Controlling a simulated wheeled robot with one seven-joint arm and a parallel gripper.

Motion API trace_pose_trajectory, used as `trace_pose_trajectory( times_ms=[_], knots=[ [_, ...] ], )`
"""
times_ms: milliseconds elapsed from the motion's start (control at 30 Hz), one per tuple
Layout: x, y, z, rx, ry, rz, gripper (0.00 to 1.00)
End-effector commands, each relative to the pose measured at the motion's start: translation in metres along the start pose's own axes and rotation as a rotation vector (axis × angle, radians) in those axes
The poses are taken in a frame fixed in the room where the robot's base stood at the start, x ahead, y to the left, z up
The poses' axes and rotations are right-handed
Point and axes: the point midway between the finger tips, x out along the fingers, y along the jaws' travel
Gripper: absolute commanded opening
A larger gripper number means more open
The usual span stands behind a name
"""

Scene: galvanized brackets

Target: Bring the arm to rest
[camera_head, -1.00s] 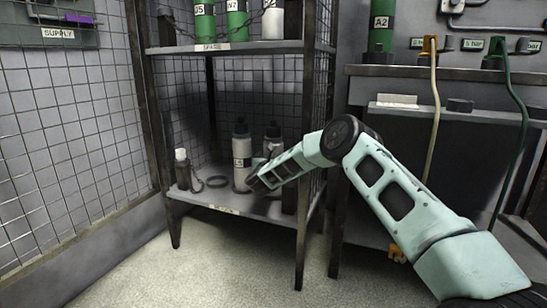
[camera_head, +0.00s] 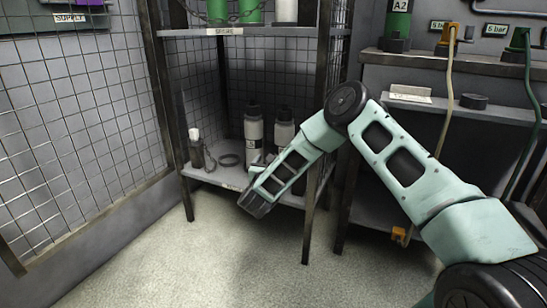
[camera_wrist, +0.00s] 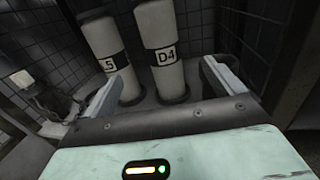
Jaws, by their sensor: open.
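My gripper (camera_wrist: 158,82) is open and empty in the wrist view, one finger at each side. Two white bottles with dark label bands stand beyond the fingers: the D4 bottle (camera_wrist: 160,32) and another, its label partly readable as 5 (camera_wrist: 103,40). In the head view my pale green arm (camera_head: 405,165) bends at a dark joint and slopes down left. Its dark end (camera_head: 254,204) lies in front of the lower shelf's front edge. The fingers cannot be made out clearly there.
The rack's lower shelf (camera_head: 222,177) holds the white bottles, a small bottle (camera_head: 196,152) and a dark ring (camera_head: 229,160). A dark rack post (camera_head: 311,215) stands right of my arm's end. A bench with hoses (camera_head: 450,85) is at right. The floor (camera_head: 200,255) is clear.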

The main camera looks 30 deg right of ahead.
Motion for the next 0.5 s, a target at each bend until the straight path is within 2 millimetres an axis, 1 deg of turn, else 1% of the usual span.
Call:
trace_pose_trajectory(
  times_ms=[33, 133, 500],
  knots=[
    [-0.0044, 0.0003, 0.0031, 0.000, -0.001, 0.001, 0.93],
    [-0.0092, -0.0001, 0.0045, 0.000, -0.005, -0.001, 0.93],
    [-0.0095, -0.0005, 0.0058, 0.001, -0.010, -0.002, 0.93]
  ],
)
